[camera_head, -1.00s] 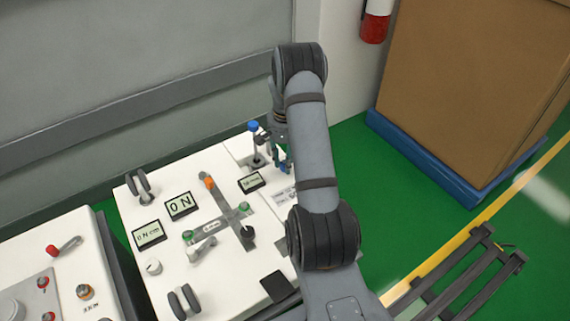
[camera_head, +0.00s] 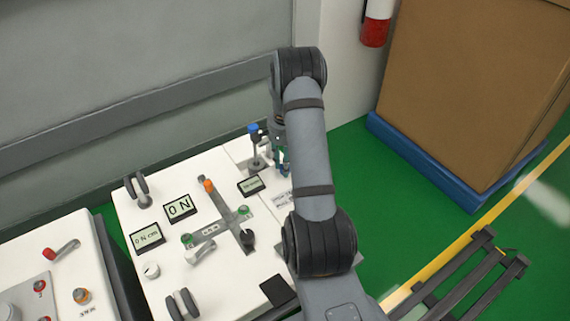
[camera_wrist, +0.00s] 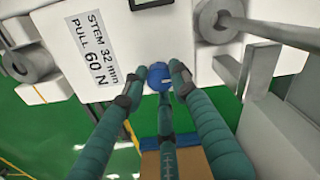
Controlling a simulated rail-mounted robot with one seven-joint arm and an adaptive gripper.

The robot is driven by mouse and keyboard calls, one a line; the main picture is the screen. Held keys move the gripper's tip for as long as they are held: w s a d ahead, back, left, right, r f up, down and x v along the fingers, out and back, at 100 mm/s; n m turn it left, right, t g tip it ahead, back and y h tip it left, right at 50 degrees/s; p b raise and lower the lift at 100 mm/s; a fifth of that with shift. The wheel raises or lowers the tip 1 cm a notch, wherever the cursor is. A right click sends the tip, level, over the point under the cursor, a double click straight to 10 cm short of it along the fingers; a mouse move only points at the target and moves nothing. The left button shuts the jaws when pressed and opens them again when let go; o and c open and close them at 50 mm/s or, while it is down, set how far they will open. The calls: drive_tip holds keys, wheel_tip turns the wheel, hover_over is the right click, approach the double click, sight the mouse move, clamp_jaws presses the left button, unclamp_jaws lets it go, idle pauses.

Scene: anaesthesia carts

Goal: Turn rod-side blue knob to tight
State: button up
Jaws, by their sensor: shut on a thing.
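In the wrist view a small round blue knob (camera_wrist: 158,75) sits between the fingertips of my gripper (camera_wrist: 156,88). The teal fingers are shut on it, two from the sides and one from below in the picture. In the head view my gripper (camera_head: 281,158) is at the far right end of the white bench top, partly hidden by my arm. A blue knob (camera_head: 253,128) tops an upright post just left of it. How far the held knob is turned does not show.
A label (camera_wrist: 91,50) reads "STEM 32 mm PULL 60 N". A grey rod (camera_wrist: 268,30) and round fitting (camera_wrist: 216,20) lie right of the fingers in the wrist view. The bench carries a grey cross-shaped fixture (camera_head: 222,225) and a "0 N" display (camera_head: 179,207). A box (camera_head: 470,80) stands behind.

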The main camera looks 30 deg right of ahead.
drive_tip(key=o, duration=1.2)
drive_tip(key=shift+c, duration=0.2)
wheel_tip(320, 180, up, 12)
wheel_tip(320, 180, down, 12)
idle(0.5)
